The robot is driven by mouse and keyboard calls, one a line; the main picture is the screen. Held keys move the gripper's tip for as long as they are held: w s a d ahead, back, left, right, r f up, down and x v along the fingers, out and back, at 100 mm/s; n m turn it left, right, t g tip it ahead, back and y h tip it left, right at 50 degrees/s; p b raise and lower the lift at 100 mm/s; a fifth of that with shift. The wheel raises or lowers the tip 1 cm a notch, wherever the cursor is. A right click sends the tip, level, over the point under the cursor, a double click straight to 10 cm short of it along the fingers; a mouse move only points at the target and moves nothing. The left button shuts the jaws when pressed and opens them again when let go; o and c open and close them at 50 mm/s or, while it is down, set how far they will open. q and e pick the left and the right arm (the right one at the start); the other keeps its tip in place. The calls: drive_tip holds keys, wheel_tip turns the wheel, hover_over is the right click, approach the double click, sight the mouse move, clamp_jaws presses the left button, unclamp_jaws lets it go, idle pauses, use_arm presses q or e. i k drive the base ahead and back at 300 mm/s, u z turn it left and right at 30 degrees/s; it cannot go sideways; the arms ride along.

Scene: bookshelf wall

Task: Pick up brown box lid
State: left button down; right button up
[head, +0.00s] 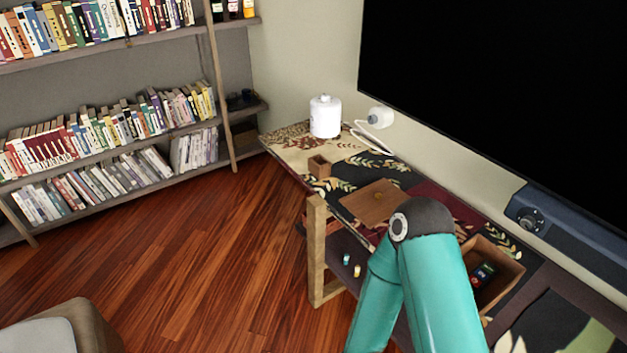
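An open brown box (512,272) stands further right on the table, with a few small dark and coloured items inside. My teal arm rises from the bottom, and its dark elbow is in front of the table between the lid and the box, hiding part of the box's left side. Neither gripper is in view.
A small brown open box (319,167) and a white canister (325,117) stand left of the lid. A large dark screen (500,80) and a dark soundbar (570,225) are behind the table. Two small bottles (357,271) sit on the lower shelf.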

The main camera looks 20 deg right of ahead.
sight(374, 204)
drive_tip(key=z, duration=0.2)
drive_tip(key=i, duration=1.6)
drive_tip(key=z, duration=0.7)
drive_tip(key=k, duration=0.65)
drive_tip(key=z, duration=0.2)
drive_tip(key=i, duration=0.65)
drive_tip(key=u, duration=0.1)
